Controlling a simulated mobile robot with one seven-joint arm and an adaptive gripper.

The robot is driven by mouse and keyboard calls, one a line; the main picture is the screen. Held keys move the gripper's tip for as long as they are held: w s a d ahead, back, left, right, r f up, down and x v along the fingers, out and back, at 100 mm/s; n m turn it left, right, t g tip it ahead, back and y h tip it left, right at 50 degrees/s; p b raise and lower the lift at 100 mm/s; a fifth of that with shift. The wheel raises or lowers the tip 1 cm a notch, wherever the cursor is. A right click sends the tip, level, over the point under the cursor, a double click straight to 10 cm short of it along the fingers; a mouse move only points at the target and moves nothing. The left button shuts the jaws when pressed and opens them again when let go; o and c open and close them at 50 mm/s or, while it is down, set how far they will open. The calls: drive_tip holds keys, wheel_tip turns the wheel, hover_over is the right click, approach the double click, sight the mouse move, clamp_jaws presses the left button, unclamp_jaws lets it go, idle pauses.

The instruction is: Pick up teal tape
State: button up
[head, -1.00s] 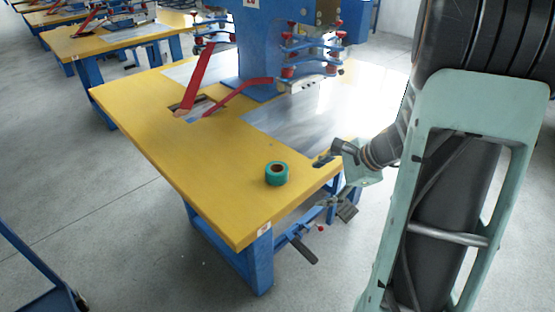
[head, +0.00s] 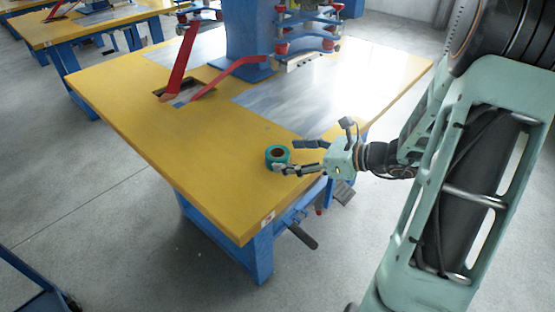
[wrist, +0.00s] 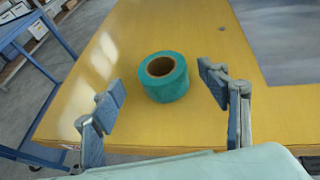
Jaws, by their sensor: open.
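The teal tape (head: 277,156) is a roll with a brown core, lying flat on the yellow table (head: 150,110) near its front right corner. In the wrist view the tape (wrist: 165,87) sits between and slightly ahead of the two open fingers. My gripper (head: 288,158) reaches in from the right in the head view, low over the table top, with its fingertips beside the roll. The gripper (wrist: 163,98) is open and empty in the wrist view. I cannot tell whether a finger touches the tape.
A blue press (head: 247,40) with red levers (head: 182,62) stands on the table behind the tape. A grey metal plate (head: 300,92) is set in the table top. The yellow surface left of the tape is clear. A blue frame (wrist: 28,35) stands on the floor at left.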

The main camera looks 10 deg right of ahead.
sight(286, 156)
drive_tip(key=x, duration=0.2)
drive_tip(key=b+x, duration=0.1)
drive_tip(key=x, duration=0.2)
drive_tip(key=shift+d+f+b, duration=0.2)
drive_tip(key=shift+f+b, duration=0.1)
drive_tip(key=shift+r, duration=0.1)
drive_tip(key=c, duration=1.3)
